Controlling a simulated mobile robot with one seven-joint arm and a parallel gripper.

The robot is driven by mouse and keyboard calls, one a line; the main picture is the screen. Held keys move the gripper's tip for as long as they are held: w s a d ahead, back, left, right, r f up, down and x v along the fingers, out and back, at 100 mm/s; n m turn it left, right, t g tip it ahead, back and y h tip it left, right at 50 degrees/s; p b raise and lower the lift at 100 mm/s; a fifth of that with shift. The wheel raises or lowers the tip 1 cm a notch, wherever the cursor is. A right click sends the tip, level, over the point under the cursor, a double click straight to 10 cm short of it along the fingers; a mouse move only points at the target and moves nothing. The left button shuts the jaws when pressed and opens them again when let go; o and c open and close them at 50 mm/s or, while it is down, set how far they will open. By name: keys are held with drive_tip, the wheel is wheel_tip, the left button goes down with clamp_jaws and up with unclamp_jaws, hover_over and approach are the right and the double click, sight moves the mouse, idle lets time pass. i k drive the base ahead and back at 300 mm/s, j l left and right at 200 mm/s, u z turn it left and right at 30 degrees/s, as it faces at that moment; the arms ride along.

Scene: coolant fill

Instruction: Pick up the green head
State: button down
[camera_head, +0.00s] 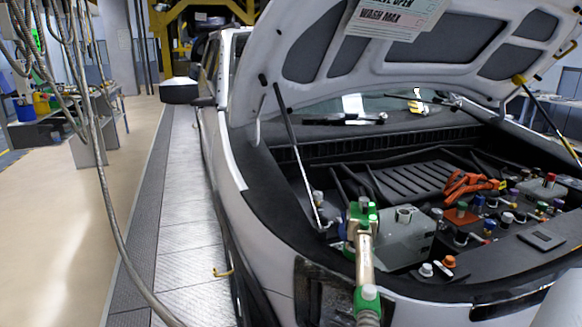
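The green head (360,219) is at the front left of the open engine bay. It has bright green parts at its top and a gold-coloured tube (364,262) below. The tube runs down to another green part (367,300) with a grey hose end at the bottom edge of the picture. The head stands roughly upright, just left of a grey metal box (404,236). I cannot tell what it rests on. My gripper is not in view. A pale smooth shape at the lower right corner may be part of my arm.
The white car's raised hood (330,50) hangs over the bay, with a thin prop rod (297,160) left of the head. Orange parts (468,186) and several coloured caps fill the right side. A long grey hose (112,215) hangs at left.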

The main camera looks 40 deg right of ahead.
sight(358, 249)
drive_tip(key=z, duration=1.4)
drive_tip(key=l+z, duration=0.15)
drive_tip(key=l, duration=0.3)
drive_tip(key=i+l+z, duration=0.2)
drive_tip(key=l, duration=0.2)
drive_tip(key=k+j, duration=0.1)
drive_tip(key=j, duration=0.45)
